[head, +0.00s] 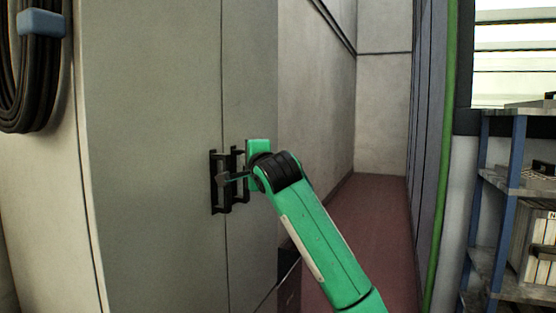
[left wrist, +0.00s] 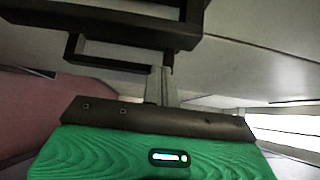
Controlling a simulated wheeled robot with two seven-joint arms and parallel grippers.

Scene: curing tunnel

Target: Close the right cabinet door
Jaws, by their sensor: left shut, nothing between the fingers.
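A tall grey cabinet fills the left half of the head view. Its right door (head: 250,80) looks nearly flush with the left door (head: 150,120), with a thin dark seam between them; I cannot tell whether it is fully shut. A black handle sits on each side of the seam, the left handle (head: 214,190) and the right handle (head: 240,200). My left gripper (head: 230,177) is shut and empty at the handles, partly hidden against them. In the left wrist view its closed fingers (left wrist: 160,86) are by a black handle frame (left wrist: 115,52); contact is unclear. My right gripper is out of view.
A black cable coil (head: 30,70) hangs on the left. A blue-framed shelf (head: 508,190) with items stands at the right, near a green vertical pipe (head: 441,150). A reddish floor aisle (head: 370,215) lies open between cabinet and wall.

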